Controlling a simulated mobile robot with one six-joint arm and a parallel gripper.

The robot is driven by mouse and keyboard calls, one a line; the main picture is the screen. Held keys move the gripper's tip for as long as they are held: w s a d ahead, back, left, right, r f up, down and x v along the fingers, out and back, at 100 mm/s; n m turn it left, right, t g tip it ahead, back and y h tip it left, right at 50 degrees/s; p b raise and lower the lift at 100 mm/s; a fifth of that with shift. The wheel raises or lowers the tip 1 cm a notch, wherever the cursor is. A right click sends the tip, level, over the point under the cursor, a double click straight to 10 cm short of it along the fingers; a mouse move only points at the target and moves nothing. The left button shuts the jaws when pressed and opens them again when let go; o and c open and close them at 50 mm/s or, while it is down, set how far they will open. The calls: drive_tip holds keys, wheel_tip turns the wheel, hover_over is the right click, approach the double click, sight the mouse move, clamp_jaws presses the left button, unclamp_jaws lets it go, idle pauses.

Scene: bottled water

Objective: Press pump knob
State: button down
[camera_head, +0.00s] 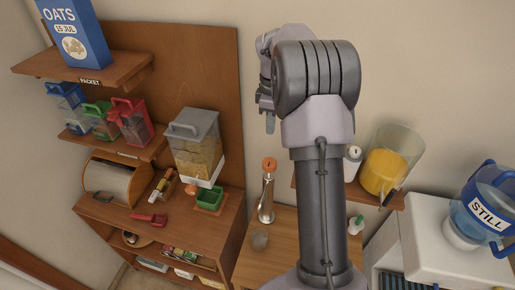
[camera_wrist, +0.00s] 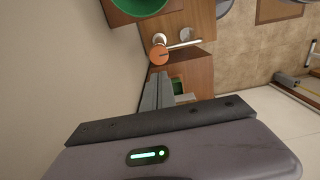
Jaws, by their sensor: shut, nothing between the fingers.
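The pump knob (camera_head: 269,164) is an orange cap on top of a slim metal pump (camera_head: 266,202) that stands on the wooden counter. In the wrist view the orange knob (camera_wrist: 158,55) shows just beyond my fingertips, with a metal spout (camera_wrist: 186,44) reaching right. My gripper (camera_head: 268,120) is above the knob in the head view, apart from it, with its fingers pointing down. Its fingers (camera_wrist: 164,92) are together and empty in the wrist view. The knob looks untouched. I cannot tell the exact height between them.
My arm hides part of the counter. A juice jug (camera_head: 386,172) and a blue STILL water bottle (camera_head: 487,210) stand at right. A grain dispenser (camera_head: 196,146) and shelves are at left. The wall is close behind.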

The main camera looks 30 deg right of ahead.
sight(270, 163)
wheel_tip(270, 163, down, 14)
drive_tip(key=shift+s, duration=0.15)
idle(0.5)
wheel_tip(270, 163, down, 5)
drive_tip(key=b, duration=0.3)
drive_tip(key=shift+r, duration=0.1)
drive_tip(key=shift+s, duration=0.2)
wheel_tip(270, 163, up, 18)
drive_tip(key=p, duration=0.1)
drive_tip(key=shift+w, duration=0.15)
